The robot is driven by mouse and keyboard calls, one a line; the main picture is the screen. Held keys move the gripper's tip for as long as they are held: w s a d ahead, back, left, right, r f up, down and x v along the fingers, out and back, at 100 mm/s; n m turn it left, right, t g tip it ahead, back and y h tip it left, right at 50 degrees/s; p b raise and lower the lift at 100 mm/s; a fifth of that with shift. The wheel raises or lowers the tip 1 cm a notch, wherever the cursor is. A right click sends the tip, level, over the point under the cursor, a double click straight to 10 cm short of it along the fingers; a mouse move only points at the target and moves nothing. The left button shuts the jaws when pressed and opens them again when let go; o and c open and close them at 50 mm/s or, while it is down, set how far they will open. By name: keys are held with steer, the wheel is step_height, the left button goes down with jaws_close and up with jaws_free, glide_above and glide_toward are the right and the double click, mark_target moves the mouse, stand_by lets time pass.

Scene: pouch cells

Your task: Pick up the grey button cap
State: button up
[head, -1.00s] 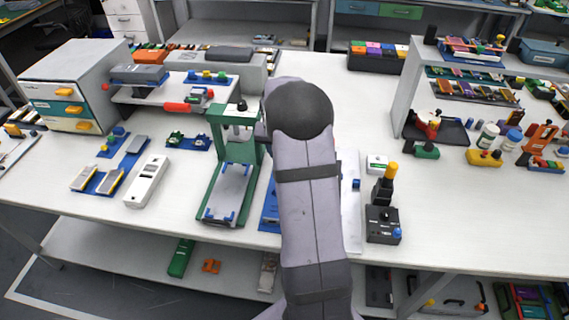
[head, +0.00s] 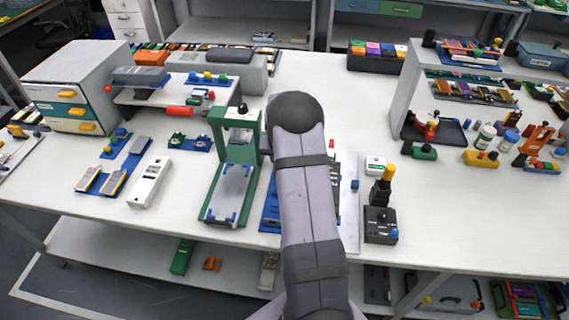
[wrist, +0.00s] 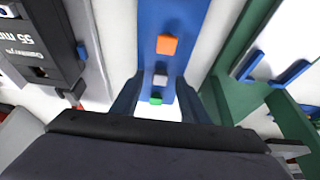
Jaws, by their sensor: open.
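The grey button cap (wrist: 160,80) sits on a blue panel (wrist: 176,20) in the wrist view, between an orange cap (wrist: 167,45) and a green cap (wrist: 156,98) in one line. My gripper (wrist: 156,88) is open, its two dark fingers on either side of the grey and green caps with gaps left and right. Nothing is held. In the head view my own arm hides the gripper and caps; only the left part of the blue panel (head: 270,208) shows.
A green-framed fixture (head: 212,190) stands close left of the blue panel. It is at the right in the wrist view (wrist: 238,65). A dark device (wrist: 40,45) lies at the wrist view's left. A black box with a yellow-topped post (head: 381,225) stands right of my arm.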

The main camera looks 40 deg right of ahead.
jaws_close()
stand_by(0.3)
step_height(320, 180, up, 10)
steer(key=b, duration=0.2)
stand_by(0.4)
